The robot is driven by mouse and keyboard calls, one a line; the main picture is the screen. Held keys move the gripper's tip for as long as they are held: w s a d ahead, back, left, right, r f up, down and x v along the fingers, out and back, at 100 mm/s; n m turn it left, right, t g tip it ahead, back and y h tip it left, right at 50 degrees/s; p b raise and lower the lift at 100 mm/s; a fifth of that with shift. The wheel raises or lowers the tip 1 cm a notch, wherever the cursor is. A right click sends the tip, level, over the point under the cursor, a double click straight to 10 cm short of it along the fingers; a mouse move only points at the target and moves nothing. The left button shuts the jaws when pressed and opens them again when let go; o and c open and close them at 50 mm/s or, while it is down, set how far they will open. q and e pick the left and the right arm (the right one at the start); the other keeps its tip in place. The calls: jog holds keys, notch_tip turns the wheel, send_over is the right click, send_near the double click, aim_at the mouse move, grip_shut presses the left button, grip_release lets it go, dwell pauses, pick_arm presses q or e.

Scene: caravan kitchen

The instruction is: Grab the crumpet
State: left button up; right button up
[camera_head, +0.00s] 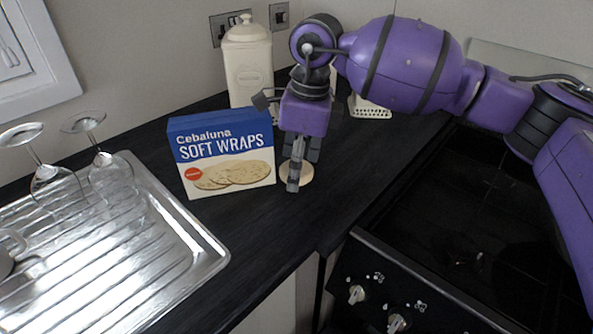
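The crumpet (306,173) is a small round pale-tan disc on the dark worktop, just right of the soft wraps box. My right gripper (295,182) comes down over it from above, and its fingers cover the middle and left of the disc. The fingers point down and line up one behind the other, so I cannot tell whether they are open or shut, or whether they touch the crumpet. My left gripper is not in view.
A blue and white Cebaluna soft wraps box (222,150) stands close left of my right gripper. A cream canister (248,65) stands behind. A metal draining rack (130,240) with upturned glasses is at left, a black hob (465,220) at right. The worktop in front is clear.

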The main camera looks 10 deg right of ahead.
jog(key=c, duration=1.1)
jog(key=shift+r, duration=0.15)
